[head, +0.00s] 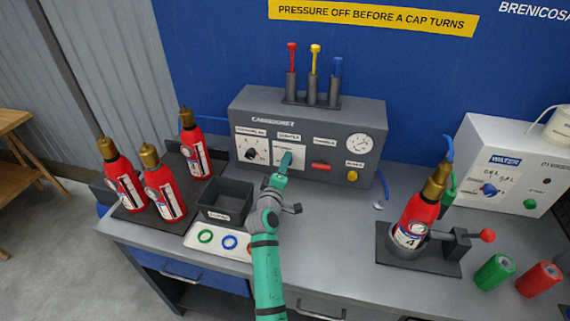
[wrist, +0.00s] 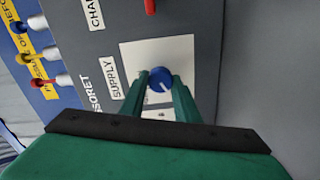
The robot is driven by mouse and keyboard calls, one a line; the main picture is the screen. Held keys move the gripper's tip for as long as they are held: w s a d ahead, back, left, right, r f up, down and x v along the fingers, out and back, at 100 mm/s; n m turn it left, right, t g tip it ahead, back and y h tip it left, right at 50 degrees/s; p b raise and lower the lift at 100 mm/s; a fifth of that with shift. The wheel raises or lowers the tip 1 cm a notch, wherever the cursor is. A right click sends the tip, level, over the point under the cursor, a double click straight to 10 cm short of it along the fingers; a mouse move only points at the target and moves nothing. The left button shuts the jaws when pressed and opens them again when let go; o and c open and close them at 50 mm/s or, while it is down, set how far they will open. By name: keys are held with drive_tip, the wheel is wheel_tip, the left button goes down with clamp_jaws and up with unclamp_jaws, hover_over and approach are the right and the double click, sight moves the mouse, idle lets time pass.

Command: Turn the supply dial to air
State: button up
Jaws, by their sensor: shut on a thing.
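The supply dial (wrist: 160,79) is a round blue knob with a white mark, set on a pale plate (wrist: 185,55) under the SUPPLY label in the wrist view. The white mark points towards the lower right of that picture. My gripper (wrist: 166,84) has its green fingers on either side of the knob, shut on it. In the head view my gripper (head: 285,160) reaches the front of the grey cabinet (head: 310,115) and hides the dial. The fingers cover part of the plate's lettering, and I cannot read the air mark.
A black-pointer dial (head: 252,155), a red control (head: 320,166), a yellow button (head: 353,176) and a gauge (head: 359,146) share the panel. A black bin (head: 225,203) and red extinguishers (head: 163,185) stand left; a clamped extinguisher (head: 420,212) and a water unit (head: 515,160) are right.

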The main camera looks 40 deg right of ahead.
drive_tip(key=shift+a+f+n, duration=0.1)
drive_tip(key=shift+n, duration=1.4)
drive_tip(key=shift+w, duration=0.1)
drive_tip(key=o, duration=1)
drive_tip(key=shift+o, duration=0.2)
drive_tip(key=v, duration=1.1)
